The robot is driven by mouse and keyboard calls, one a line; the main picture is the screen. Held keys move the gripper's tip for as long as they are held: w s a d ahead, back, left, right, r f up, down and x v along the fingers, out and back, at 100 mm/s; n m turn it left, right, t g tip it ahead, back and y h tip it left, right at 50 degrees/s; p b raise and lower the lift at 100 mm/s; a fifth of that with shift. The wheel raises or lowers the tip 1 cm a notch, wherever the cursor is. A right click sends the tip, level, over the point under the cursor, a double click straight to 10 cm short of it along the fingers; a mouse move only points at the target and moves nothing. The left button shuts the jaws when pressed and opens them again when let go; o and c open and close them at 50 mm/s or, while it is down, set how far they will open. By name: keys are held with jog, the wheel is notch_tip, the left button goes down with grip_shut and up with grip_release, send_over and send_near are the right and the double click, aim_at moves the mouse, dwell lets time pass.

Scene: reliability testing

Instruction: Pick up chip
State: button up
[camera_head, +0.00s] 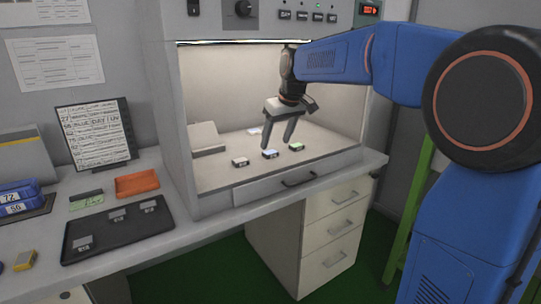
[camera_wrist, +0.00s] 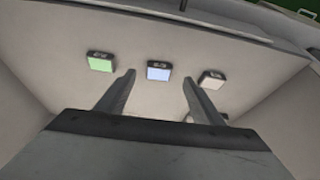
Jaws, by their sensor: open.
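Three small dark-edged chips lie in a row on the floor of the lit cabinet. One has a whitish top (camera_head: 240,162), the middle one a blue top (camera_head: 270,154), and one a green top (camera_head: 296,147). In the wrist view the green chip (camera_wrist: 101,62) is at left, the blue chip (camera_wrist: 158,71) lies between the fingertips in the picture, and the whitish chip (camera_wrist: 211,79) is at right. My gripper (camera_head: 278,145) points down, open and empty, above the row near the blue chip. The wrist view also shows my gripper (camera_wrist: 158,77) with its fingers apart.
Another light piece (camera_head: 253,131) lies farther back, near a pale block (camera_head: 205,138) at the cabinet's left wall. The cabinet's front ledge has a drawer handle (camera_head: 299,179). Outside, a black tray (camera_head: 118,229) and an orange tray (camera_head: 137,184) sit on the counter.

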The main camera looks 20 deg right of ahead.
aim_at(271, 152)
jog(key=shift+w+x, duration=0.15)
jog(key=shift+x, duration=1.15)
jog(key=shift+w+x, duration=0.2)
jog(key=shift+x, duration=1.1)
jog(key=shift+r, duration=0.15)
jog(key=shift+c, duration=0.6)
jog(key=c, duration=1)
